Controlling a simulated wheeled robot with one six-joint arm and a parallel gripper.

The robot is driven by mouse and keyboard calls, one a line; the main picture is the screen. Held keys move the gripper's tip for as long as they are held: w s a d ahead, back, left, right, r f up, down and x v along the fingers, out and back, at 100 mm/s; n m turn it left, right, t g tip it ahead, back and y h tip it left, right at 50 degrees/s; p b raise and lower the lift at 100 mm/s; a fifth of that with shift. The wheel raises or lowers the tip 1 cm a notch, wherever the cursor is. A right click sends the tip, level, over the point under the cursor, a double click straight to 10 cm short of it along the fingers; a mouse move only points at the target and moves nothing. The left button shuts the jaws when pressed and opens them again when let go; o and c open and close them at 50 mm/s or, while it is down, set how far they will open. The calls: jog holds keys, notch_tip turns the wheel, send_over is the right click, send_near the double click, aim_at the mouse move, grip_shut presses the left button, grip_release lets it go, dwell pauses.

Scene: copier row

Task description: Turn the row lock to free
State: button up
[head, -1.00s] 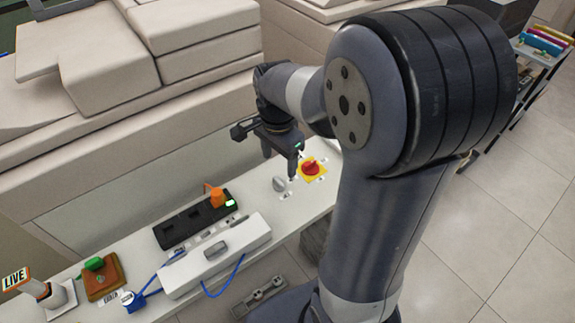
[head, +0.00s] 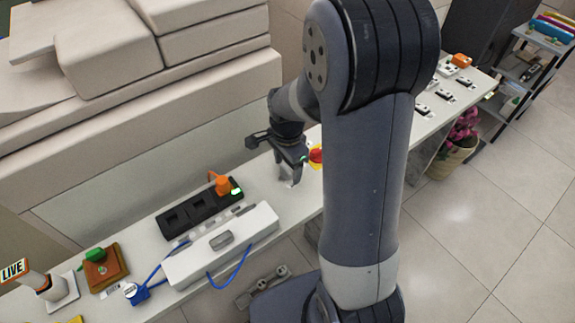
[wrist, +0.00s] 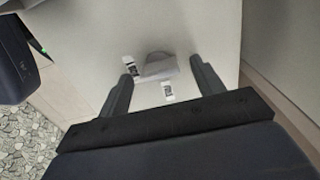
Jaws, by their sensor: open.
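A grey rotary knob (wrist: 160,66), which looks like the row lock, sits on the pale bench top with a small black-and-white label on either side. In the wrist view it lies between and slightly beyond my fingertips; I cannot tell the remaining height. My gripper (wrist: 161,72) is open with nothing held. In the head view my gripper (head: 290,178) points down over the bench and largely hides the knob. The label wording is too small to read.
A red knob on a yellow plate (head: 316,157) is close right of my gripper, partly hidden by my arm. Left are a black power strip (head: 190,214) with an orange plug (head: 223,186) and a white box (head: 225,247) with blue cable. A copier (head: 130,100) stands behind.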

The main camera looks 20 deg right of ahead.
jog(key=c, duration=1)
jog(key=shift+n, duration=0.4)
jog(key=n, duration=0.3)
jog(key=shift+n+p, duration=0.3)
jog(key=shift+n, duration=0.1)
jog(key=n, duration=0.4)
jog(key=shift+w+a+n, duration=0.1)
jog(key=shift+n, duration=0.2)
jog(key=n, duration=0.4)
jog(key=shift+a+p, duration=0.1)
jog(key=shift+p, duration=0.2)
jog(key=n, duration=0.4)
jog(key=shift+a+n, duration=0.1)
jog(key=shift+n, duration=0.2)
